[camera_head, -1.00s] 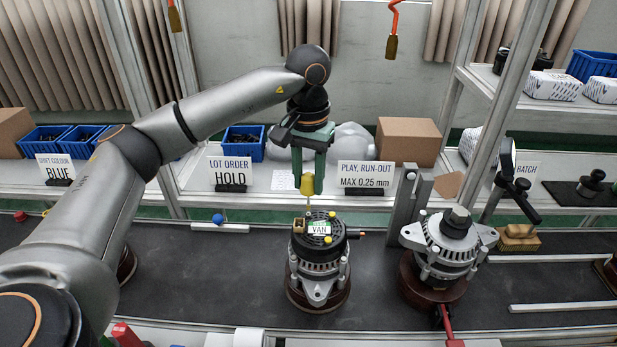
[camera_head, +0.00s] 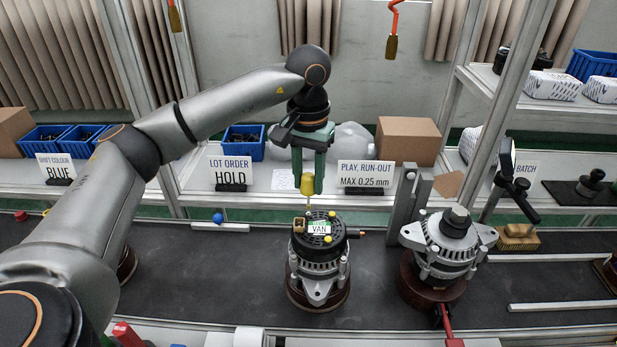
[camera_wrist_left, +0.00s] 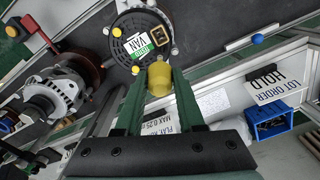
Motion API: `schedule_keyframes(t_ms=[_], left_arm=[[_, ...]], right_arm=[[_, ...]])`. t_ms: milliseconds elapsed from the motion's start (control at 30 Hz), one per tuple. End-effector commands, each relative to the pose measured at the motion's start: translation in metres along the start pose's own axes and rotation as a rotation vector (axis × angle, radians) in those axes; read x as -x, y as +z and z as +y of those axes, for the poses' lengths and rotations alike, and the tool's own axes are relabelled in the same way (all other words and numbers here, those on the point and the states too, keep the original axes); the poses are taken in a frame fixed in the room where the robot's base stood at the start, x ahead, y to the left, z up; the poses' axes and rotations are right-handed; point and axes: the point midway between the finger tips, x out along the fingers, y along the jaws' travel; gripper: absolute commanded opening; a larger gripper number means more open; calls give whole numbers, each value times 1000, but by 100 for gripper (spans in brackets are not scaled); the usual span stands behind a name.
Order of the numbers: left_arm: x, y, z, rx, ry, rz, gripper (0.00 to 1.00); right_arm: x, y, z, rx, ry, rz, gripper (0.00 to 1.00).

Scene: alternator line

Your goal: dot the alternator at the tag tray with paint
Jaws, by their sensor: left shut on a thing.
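An alternator (camera_head: 318,262) with a black top and a white and green VAN tag (camera_head: 320,228) stands upright on a round brown base on the dark belt. Several small yellow spots show on its top. My left gripper (camera_head: 309,180) is shut on a yellow paint tool (camera_head: 308,185), whose thin tip points down just above the alternator's top, near the tag. I cannot tell whether the tip touches. The left wrist view shows the yellow tool (camera_wrist_left: 160,78) between the fingers, beside the alternator's top (camera_wrist_left: 140,42). My right gripper is out of view.
A second alternator (camera_head: 449,245) stands to the right, beside a grey upright block. Signs behind read "LOT ORDER HOLD" (camera_head: 230,171), "PLAY, RUN-OUT MAX 0.25 mm" (camera_head: 366,174) and "SHIFT COLOUR BLUE" (camera_head: 55,168). A blue ball (camera_head: 218,218) sits on a pale strip at the left.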

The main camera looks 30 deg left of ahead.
Motion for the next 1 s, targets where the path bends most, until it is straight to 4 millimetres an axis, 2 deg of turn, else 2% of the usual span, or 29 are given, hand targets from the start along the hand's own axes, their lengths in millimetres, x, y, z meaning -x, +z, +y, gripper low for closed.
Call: schedule_keyframes(t_ms=[600, 1000], left_arm=[[-11, 0, 0, 0, 0, 0, 0], [-11, 0, 0, 0, 0, 0, 0]], right_arm=[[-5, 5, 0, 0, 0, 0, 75], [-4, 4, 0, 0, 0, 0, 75]])
